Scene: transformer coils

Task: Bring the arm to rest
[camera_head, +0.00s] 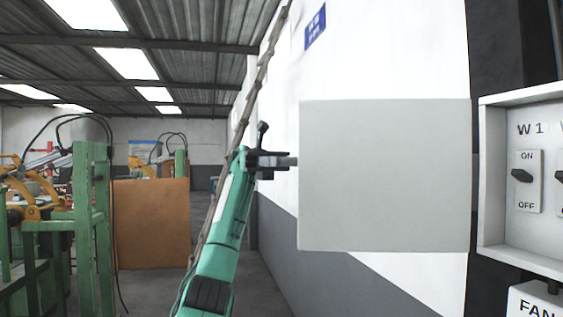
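My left arm (226,225) is green with dark joints and rises from the bottom of the head view. My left gripper (288,161) is at its top, pointing right, beside the left edge of a blank light-grey panel (385,175). I cannot tell whether the fingertips touch the panel, or whether the fingers are open or shut. My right gripper is not in view.
A white switch box (490,240) labelled W 1 has a dark ON/OFF switch (522,176) at the right. A FAN label (536,305) is below it. Green machine frames (90,220) and a brown board (150,223) stand at the left. Floor shows between them and the wall.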

